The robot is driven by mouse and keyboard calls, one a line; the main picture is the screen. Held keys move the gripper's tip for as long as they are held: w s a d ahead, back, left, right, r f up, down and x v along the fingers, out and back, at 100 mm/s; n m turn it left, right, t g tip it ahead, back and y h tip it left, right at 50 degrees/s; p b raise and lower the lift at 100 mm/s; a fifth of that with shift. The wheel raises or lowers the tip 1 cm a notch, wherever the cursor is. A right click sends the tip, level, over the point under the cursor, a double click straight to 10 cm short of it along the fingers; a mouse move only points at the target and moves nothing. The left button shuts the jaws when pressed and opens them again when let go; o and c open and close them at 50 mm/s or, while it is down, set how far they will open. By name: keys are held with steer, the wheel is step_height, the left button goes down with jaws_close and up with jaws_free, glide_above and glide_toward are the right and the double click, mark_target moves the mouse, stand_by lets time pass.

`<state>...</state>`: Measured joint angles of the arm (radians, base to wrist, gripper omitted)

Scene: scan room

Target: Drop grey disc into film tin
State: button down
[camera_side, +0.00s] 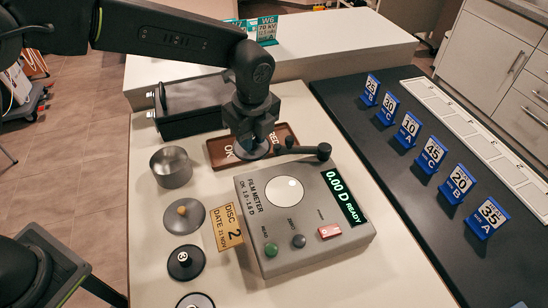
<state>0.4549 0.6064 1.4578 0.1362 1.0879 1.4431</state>
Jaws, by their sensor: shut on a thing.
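My gripper (252,140) points down over the brown tray behind the film meter, its jaws shut on a grey disc (247,154). The disc shows only as a bluish-grey edge below the jaws; the rest is hidden by the gripper. The film tin (171,168) appears to be the round, open grey metal can on the white table, left of my gripper and apart from it. Its inside looks empty.
The brown tray (217,164) has lettering, partly covered. The film meter (306,240) reads 0.00 D; its dark arm (305,151) lies close right of my gripper. A black bin (190,126), a knobbed grey round piece (184,216) and a black disc (186,263) stand nearby.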

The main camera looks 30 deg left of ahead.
steer(key=shift+w+a+r, duration=0.1)
steer(key=shift+a+r, duration=0.4)
steer(key=shift+a, duration=0.35)
steer(key=shift+w+a+r, duration=0.1)
steer(key=shift+a+r, duration=0.35)
steer(key=shift+a, duration=0.35)
steer(key=s+a+f, duration=0.2)
steer(key=a, duration=0.7)
glide_toward(170, 152)
steer(key=s+d, duration=0.3)
steer(key=d, duration=0.1)
steer(key=shift+w+a+f, duration=0.1)
steer(key=shift+f, duration=2.15)
steer(key=c, duration=0.9)
jaws_free()
steer(key=shift+r, duration=0.1)
